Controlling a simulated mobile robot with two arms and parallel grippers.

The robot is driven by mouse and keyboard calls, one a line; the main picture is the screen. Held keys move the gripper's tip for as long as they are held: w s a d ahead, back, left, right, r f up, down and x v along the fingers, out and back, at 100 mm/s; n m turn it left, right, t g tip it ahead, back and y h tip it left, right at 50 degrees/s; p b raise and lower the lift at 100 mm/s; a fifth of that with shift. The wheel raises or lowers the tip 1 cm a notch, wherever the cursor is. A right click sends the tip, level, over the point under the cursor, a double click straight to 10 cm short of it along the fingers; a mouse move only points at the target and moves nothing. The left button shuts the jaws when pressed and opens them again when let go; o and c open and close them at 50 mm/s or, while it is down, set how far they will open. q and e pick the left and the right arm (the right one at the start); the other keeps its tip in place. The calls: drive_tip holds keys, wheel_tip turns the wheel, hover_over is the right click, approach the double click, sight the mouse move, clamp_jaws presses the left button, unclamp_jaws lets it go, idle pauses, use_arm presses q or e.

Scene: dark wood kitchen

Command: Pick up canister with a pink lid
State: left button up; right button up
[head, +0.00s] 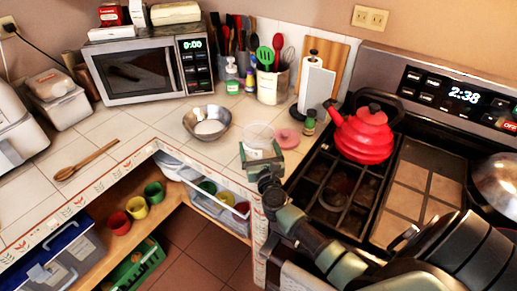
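A pale, translucent round container (258,133) is on the tiled counter, left of the stove. A round pink lid (287,138) shows just to its right. I cannot tell whether the lid is fixed to the container or lies beside it. My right gripper (261,149) is at the counter's front edge, just in front of the container, its fingers apart and pointing toward it. The gripper hides the container's lower part, and I cannot tell if they touch. My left gripper is not in view.
A metal bowl (207,122) stands left of the container. A small green bottle (310,122), a paper towel roll (316,86) and a red kettle (362,133) are to the right. A utensil crock (272,86) stands behind.

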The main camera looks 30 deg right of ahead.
drive_tip(key=c, duration=0.5)
drive_tip(key=shift+r, duration=0.1)
drive_tip(key=shift+c, duration=0.4)
drive_tip(key=shift+r, duration=0.1)
